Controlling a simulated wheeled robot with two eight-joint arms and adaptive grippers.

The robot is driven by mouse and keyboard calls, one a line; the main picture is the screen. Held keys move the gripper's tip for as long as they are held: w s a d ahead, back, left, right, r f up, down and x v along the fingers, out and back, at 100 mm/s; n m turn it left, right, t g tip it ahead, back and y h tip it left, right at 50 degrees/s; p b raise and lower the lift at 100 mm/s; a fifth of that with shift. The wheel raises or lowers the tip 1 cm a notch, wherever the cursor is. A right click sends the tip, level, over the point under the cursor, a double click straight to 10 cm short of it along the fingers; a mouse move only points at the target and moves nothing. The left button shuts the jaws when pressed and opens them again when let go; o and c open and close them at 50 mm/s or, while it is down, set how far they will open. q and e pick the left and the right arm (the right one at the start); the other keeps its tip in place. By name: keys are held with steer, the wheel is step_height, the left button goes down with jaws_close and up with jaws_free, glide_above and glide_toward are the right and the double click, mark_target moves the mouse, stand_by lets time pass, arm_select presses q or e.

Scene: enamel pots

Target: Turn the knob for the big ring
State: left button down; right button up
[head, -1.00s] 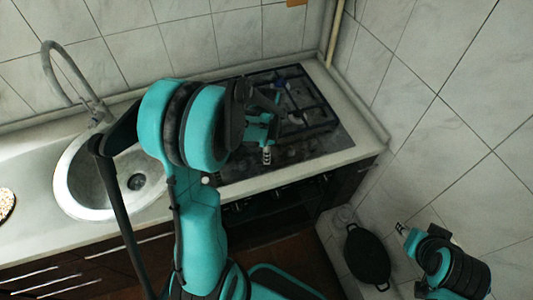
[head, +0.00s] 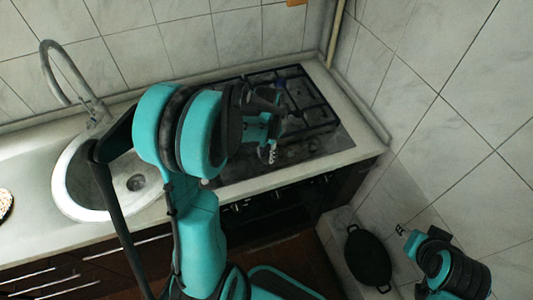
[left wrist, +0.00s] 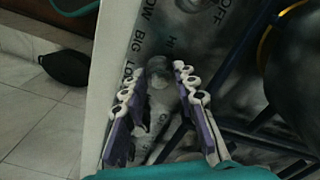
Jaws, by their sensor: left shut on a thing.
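The hob (head: 330,128) is set in the counter at the back right. In the left wrist view, a round grey knob (left wrist: 158,70) stands on the hob's panel beside the printed word BIG, with LOW, HI and OFF lettering around. My left gripper (head: 271,152) is over the hob's front; in the left wrist view its purple-and-white fingers (left wrist: 154,82) lie either side of this knob and are shut on it. A second knob (left wrist: 190,4) shows at the top edge. My right gripper (head: 402,230) is low at the right, away from the hob.
Dark grates (head: 300,90) cover the hob. A sink (head: 85,190) with a tall tap (head: 55,70) is at the left. A black pan (head: 368,257) lies low at the right, near the tiled wall. A pot's dark side (left wrist: 300,60) is close to the left gripper.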

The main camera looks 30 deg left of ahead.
mark_target(267, 155)
arm_select(q)
steer(key=shift+n, duration=0.9)
steer(key=c, duration=1.2)
jaws_free()
steer(key=shift+o, duration=0.2)
steer(key=shift+r, duration=0.1)
step_height(267, 155, up, 12)
steer(key=s+d+t, duration=0.7)
steer(key=s+d, duration=0.3)
steer(key=s, duration=0.1)
steer(key=shift+d+r+m, duration=0.3)
steer(key=shift+d+r, duration=0.1)
steer(key=shift+r, duration=0.05)
